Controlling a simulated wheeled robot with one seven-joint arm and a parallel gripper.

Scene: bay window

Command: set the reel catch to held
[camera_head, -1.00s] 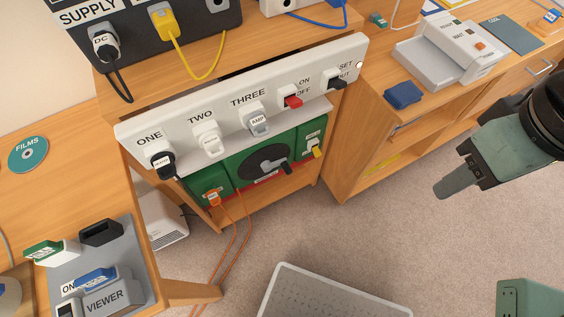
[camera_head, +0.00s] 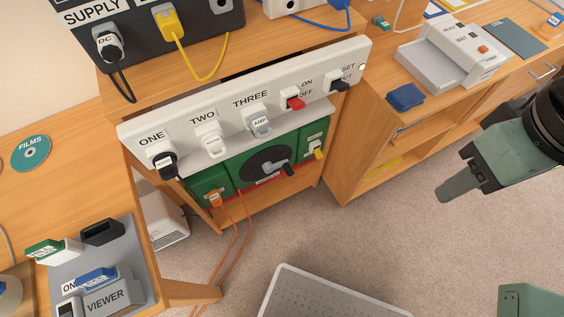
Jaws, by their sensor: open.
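The reel is a green unit (camera_head: 208,186) with a black round drum (camera_head: 262,160) and a dark crank (camera_head: 288,168), low in the wooden stand under the white socket strip. On its right end is a small pale plate (camera_head: 313,141) with a yellow lever (camera_head: 319,153) pointing down. This looks like the catch, but its lettering is too small to read. My gripper (camera_head: 446,190) is at the right, seen from the side, open and empty. It is well to the right of the reel, over the carpet, and touches nothing.
The white strip (camera_head: 222,149) with plugs and switches overhangs the reel. An orange cable (camera_head: 240,238) hangs from the reel's left. A wooden shelf unit (camera_head: 350,178) stands just right of it. A grey perforated panel (camera_head: 330,296) is at the bottom. Carpet between is clear.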

